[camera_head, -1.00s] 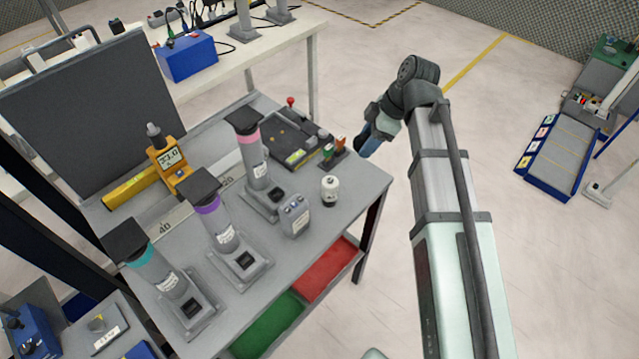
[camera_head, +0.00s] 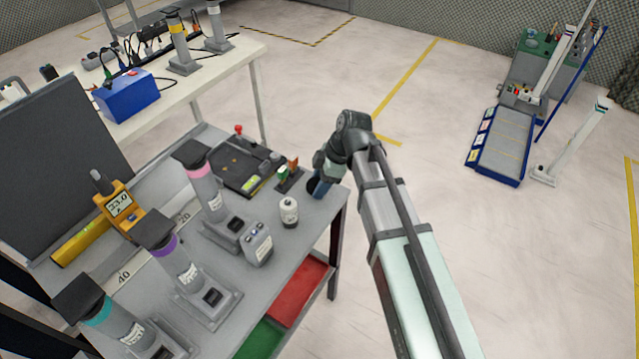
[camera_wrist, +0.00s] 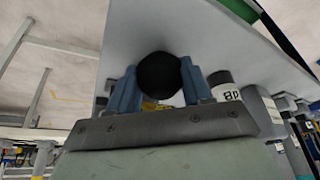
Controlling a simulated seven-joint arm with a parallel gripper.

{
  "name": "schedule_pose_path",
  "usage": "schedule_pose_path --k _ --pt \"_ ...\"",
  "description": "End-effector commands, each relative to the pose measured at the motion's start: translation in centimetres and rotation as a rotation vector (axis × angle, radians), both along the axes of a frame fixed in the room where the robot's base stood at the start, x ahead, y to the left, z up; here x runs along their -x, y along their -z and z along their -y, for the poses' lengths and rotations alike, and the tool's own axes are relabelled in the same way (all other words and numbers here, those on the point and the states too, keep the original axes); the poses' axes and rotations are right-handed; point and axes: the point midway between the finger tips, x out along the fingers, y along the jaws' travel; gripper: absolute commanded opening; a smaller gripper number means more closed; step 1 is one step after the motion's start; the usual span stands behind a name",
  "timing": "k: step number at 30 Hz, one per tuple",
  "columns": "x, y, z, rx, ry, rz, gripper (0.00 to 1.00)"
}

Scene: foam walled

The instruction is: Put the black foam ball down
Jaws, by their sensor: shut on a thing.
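The ball is round, plain black and held between the fingertips. In the head view the ball (camera_head: 312,186) shows only as a small dark patch beside the fingers. I cannot tell whether it touches the bench top.
A small stand with green and orange parts (camera_head: 288,175) is just behind. Several capped columns stand further left.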

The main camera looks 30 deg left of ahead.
Motion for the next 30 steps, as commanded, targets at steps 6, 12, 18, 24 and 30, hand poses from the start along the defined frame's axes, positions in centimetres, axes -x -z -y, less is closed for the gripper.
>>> schedule_pose_path --k 6,12,18,24,30 --pt "0.00 0.54 0.00 0.000 -0.001 0.000 0.19" --pt "0.00 0.70 0.00 0.000 -0.001 0.000 0.19" --pt "0.00 0.80 -0.01 -0.001 -0.001 0.001 0.63" --pt "0.00 0.79 0.01 0.000 -0.001 0.000 0.75" --pt "-0.01 0.70 0.00 0.000 -0.001 0.000 0.75"
